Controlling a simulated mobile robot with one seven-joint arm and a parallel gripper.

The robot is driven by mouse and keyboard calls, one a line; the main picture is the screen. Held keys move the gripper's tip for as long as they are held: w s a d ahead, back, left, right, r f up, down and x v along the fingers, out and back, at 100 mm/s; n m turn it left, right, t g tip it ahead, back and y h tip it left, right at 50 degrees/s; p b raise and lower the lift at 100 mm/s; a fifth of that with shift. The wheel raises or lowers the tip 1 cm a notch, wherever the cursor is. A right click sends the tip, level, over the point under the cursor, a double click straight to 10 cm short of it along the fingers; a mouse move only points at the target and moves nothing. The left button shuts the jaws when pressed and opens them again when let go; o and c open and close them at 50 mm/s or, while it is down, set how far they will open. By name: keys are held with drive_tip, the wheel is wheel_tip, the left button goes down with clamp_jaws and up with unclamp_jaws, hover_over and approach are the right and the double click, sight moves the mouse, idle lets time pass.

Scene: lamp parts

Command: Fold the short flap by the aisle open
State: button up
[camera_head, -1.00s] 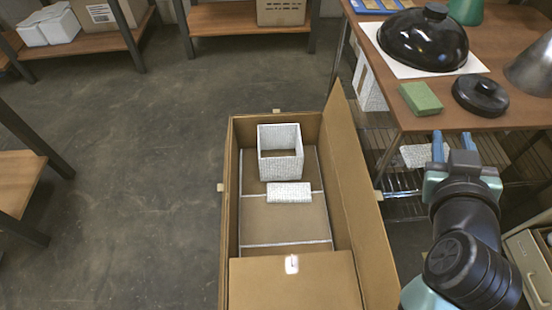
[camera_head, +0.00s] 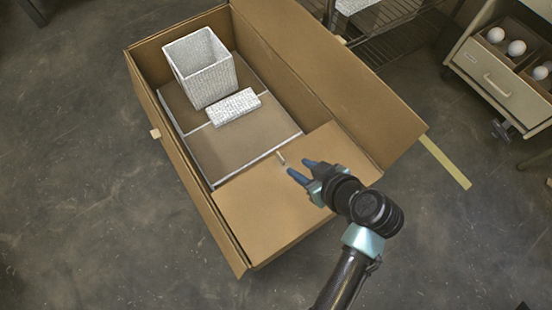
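The open cardboard box (camera_head: 181,178) stands on the floor, its near end toward me. A short flap (camera_head: 262,205) lies folded inward, almost flat, across that near end. A small pale tab (camera_head: 281,158) stands near the flap's inner edge. My gripper (camera_head: 298,167) is over the right part of this flap, its two blue fingers apart and empty, pointing at the tab. I cannot tell whether the fingers touch the flap or the tab.
Inside the box are a white textured open bin (camera_head: 203,70) and a white block (camera_head: 233,107). The long right flap (camera_head: 345,75) leans outward beside my gripper. A drawer cabinet (camera_head: 500,75) with white bulbs and a wire rack (camera_head: 385,35) stand at right. The floor left is clear.

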sight(281, 157)
drive_tip(key=b+x, duration=0.6)
drive_tip(key=x, duration=0.5)
drive_tip(key=shift+d, duration=0.1)
drive_tip(key=shift+w+a+f+b, duration=0.2)
drive_tip(key=shift+w+a+b, duration=0.05)
drive_tip(key=shift+w+b, duration=0.1)
clamp_jaws()
idle(0.7)
